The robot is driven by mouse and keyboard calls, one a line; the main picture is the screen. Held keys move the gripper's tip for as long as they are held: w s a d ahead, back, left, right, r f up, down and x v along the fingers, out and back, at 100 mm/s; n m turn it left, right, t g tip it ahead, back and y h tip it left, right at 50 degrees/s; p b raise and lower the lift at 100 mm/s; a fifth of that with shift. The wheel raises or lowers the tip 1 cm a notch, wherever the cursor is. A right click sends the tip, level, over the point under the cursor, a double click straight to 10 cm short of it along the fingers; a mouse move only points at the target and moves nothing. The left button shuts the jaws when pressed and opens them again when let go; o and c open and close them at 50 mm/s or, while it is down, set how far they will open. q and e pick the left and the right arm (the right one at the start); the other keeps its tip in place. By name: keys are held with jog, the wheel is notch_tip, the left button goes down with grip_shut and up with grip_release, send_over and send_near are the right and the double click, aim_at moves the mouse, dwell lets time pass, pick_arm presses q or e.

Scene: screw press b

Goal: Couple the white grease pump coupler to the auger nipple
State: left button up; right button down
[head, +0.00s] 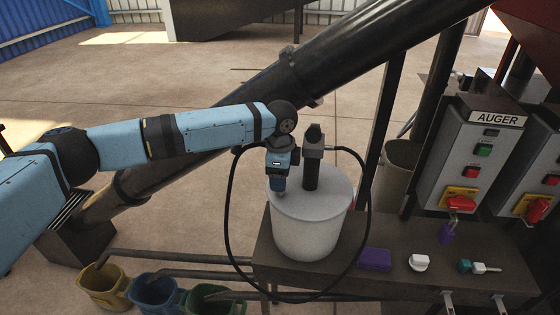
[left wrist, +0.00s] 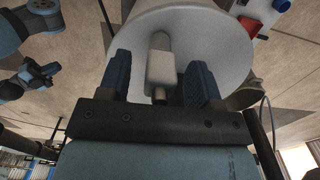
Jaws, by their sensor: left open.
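My left gripper (head: 279,186) is over the left side of the white grease bucket's lid (head: 330,203). In the left wrist view its two dark blue fingers (left wrist: 160,85) stand open on either side of a pale block with a short stem, which looks like the white coupler (left wrist: 161,68). Gaps show between block and fingers. In the head view the coupler is hidden by the gripper. The black hose (head: 228,210) loops from the pump head (head: 314,145) round to the gripper. The auger tube (head: 250,98) slants behind; I cannot make out its nipple. A blue gripper-like shape, probably my right gripper (left wrist: 38,76), shows small.
The bucket stands on a dark bench (head: 400,285) with a purple block (head: 374,260), a white piece (head: 419,262) and a teal-white piece (head: 478,267). The AUGER control box (head: 466,165) rises at right. Coloured buckets (head: 155,293) stand at lower left.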

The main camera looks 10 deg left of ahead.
pick_arm(q)
jog(key=shift+f, duration=0.5)
grip_shut()
